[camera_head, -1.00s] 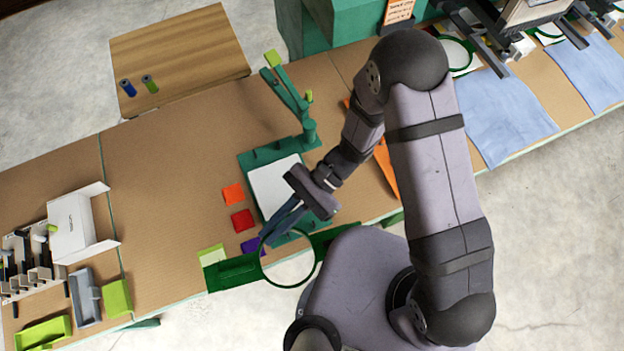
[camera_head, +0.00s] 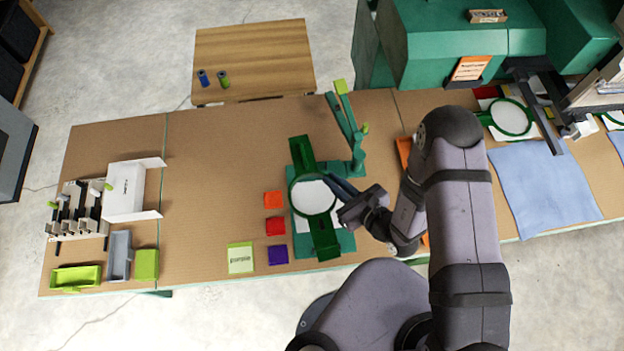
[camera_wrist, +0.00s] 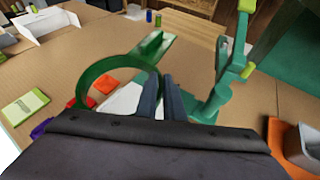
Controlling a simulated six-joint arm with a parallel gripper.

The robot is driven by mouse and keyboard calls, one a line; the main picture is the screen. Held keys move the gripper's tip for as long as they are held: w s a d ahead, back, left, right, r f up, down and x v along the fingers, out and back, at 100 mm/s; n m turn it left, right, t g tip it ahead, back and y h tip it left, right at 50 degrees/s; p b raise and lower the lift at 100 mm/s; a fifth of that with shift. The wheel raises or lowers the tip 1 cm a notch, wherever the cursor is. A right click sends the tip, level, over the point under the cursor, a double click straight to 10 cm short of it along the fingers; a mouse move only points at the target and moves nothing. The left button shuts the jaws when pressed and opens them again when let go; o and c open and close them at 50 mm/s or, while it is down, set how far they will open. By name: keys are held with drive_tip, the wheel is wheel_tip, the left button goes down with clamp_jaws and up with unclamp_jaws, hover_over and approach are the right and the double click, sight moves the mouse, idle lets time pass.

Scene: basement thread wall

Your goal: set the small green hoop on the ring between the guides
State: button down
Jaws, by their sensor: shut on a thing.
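The small green hoop with a flat green bar at either end (camera_head: 302,155) is in my gripper (camera_head: 334,183), which is shut on the right side of its rim. The hoop is over the teal fixture base (camera_head: 345,243) and its white pad, with its bars pointing toward the back and front. The wrist view shows the hoop rim (camera_wrist: 82,84) left of my fingers (camera_wrist: 162,98), seemingly raised above the pad; the exact gap cannot be told. The ring and guides on the fixture are not clearly distinguishable, being partly covered by the hoop and gripper.
A teal upright arm (camera_head: 345,118) with lime tips stands at the fixture's back right. Orange (camera_head: 273,200), red (camera_head: 276,226) and purple (camera_head: 278,254) squares and a lime card (camera_head: 240,258) lie to its left. The table's left-middle is clear.

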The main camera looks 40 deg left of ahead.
drive_tip(key=shift+w+d+f+m+t, duration=0.4)
drive_tip(key=shift+w+d+m+t, duration=0.2)
drive_tip(key=shift+w+d+t, duration=0.15)
drive_tip(key=shift+f, duration=0.1)
drive_tip(key=shift+f+b, duration=0.6)
drive_tip(key=shift+f, duration=1.05)
drive_tip(key=shift+d, duration=0.2)
drive_tip(key=shift+s+f+b, duration=0.1)
drive_tip(key=shift+f+b, duration=1.75)
drive_tip(key=shift+f, duration=0.05)
idle(0.8)
drive_tip(key=c, duration=1.8)
unclamp_jaws()
drive_tip(key=shift+r, duration=0.1)
